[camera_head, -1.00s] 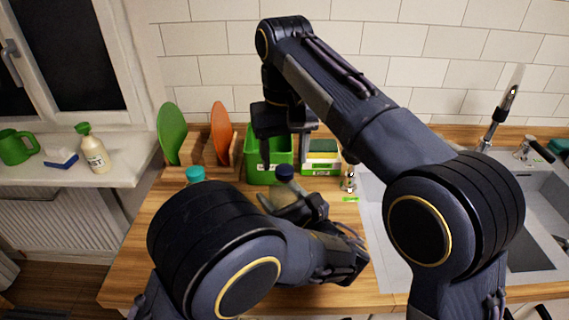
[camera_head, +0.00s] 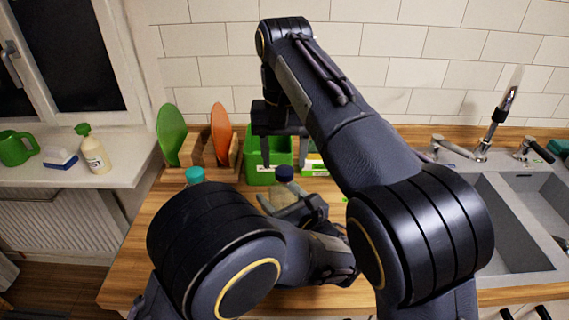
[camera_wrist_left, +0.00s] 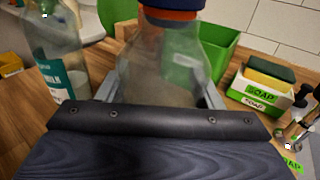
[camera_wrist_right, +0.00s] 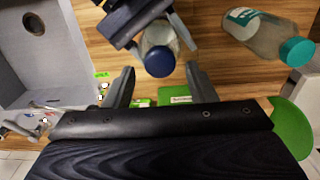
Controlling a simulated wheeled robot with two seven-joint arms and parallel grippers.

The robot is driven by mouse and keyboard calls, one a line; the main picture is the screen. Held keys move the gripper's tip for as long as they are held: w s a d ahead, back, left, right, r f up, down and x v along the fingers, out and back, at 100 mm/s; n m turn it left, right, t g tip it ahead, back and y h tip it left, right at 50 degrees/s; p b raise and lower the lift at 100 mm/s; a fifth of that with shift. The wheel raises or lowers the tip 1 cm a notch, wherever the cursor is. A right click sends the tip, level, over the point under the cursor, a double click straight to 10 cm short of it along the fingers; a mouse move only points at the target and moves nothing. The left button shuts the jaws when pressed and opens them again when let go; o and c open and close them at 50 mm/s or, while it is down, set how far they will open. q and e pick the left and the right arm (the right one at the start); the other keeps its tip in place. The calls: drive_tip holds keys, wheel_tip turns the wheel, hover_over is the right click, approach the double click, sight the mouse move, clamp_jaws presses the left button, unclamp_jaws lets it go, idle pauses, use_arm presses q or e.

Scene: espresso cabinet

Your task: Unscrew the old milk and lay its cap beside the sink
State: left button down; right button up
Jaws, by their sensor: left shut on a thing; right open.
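A clear bottle with a dark blue cap (camera_head: 284,173) stands on the wooden counter. My left gripper (camera_head: 283,205) is shut around its body, and the bottle (camera_wrist_left: 172,62) fills the middle of the left wrist view. My right gripper (camera_head: 284,150) is open above the cap, pointing down. In the right wrist view the blue cap (camera_wrist_right: 160,61) shows between and beyond the open fingers (camera_wrist_right: 160,84), apart from them. A second bottle, with a teal cap (camera_head: 195,175) and a MILK label (camera_wrist_left: 54,80), stands to the left. The grey sink (camera_head: 500,222) is at the right.
A green bin (camera_head: 266,172) stands behind the bottle, with a soap holder (camera_wrist_left: 262,88) and sponge right of it. Green and orange boards (camera_head: 220,130) stand at the back left. A small green label (camera_wrist_right: 102,74) lies on the counter near the sink. My right forearm hides some counter.

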sight(284, 170)
drive_tip(key=shift+f, duration=1.8)
drive_tip(key=c, duration=1)
drive_tip(key=shift+o, duration=0.2)
drive_tip(key=shift+n, duration=0.4)
drive_tip(key=o, duration=1.1)
drive_tip(key=shift+r, duration=0.1)
